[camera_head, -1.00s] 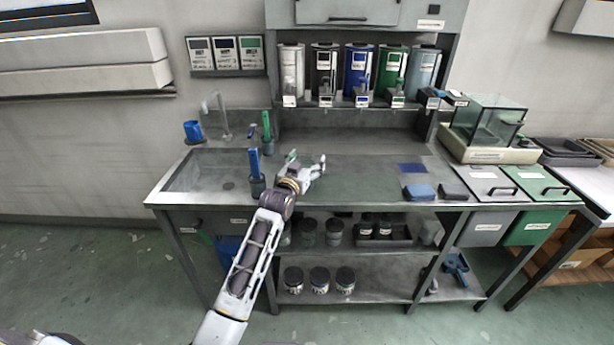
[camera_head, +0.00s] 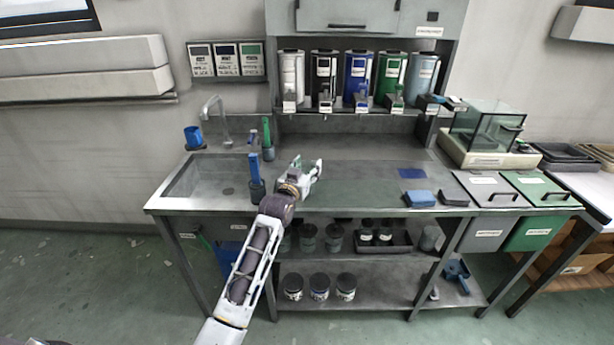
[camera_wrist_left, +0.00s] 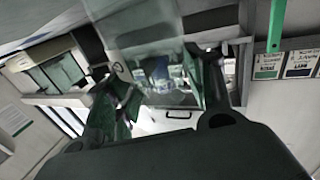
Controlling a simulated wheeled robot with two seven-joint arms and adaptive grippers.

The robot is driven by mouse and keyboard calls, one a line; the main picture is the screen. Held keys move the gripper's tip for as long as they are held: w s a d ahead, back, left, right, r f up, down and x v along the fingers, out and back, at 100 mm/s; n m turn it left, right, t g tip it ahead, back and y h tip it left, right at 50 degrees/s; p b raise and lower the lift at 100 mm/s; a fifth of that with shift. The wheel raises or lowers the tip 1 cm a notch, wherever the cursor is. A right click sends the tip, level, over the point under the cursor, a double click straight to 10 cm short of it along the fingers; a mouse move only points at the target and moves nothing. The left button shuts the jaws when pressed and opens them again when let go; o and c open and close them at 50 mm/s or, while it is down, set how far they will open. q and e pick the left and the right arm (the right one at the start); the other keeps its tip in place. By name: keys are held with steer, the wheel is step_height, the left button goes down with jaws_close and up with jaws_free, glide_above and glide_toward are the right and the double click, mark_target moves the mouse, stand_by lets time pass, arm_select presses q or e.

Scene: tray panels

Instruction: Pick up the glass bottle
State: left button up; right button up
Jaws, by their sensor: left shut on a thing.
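My left gripper (camera_head: 309,169) is above the front part of the grey bench, just right of the sink. In the left wrist view, a clear, see-through glass bottle (camera_wrist_left: 140,32) shows between the dark fingers of my left gripper (camera_wrist_left: 165,88). The gripper is shut on it. The bottle's full outline is hard to make out there, and the gripper mostly hides it in the head view. My right gripper is not in view.
A blue-handled brush (camera_head: 256,168) in a holder stands close left of the gripper, by the sink (camera_head: 205,180). Colored dispensers (camera_head: 357,78) line the back shelf. Blue pads (camera_head: 420,198) lie at the right front. The bench middle (camera_head: 350,160) is clear.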

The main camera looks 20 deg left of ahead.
arm_select(q)
steer(key=shift+r, duration=0.1)
steer(key=shift+r, duration=0.55)
step_height(320, 180, up, 7)
steer(key=shift+f+p, duration=0.1)
steer(key=shift+p, duration=0.35)
steer(key=shift+r, duration=0.95)
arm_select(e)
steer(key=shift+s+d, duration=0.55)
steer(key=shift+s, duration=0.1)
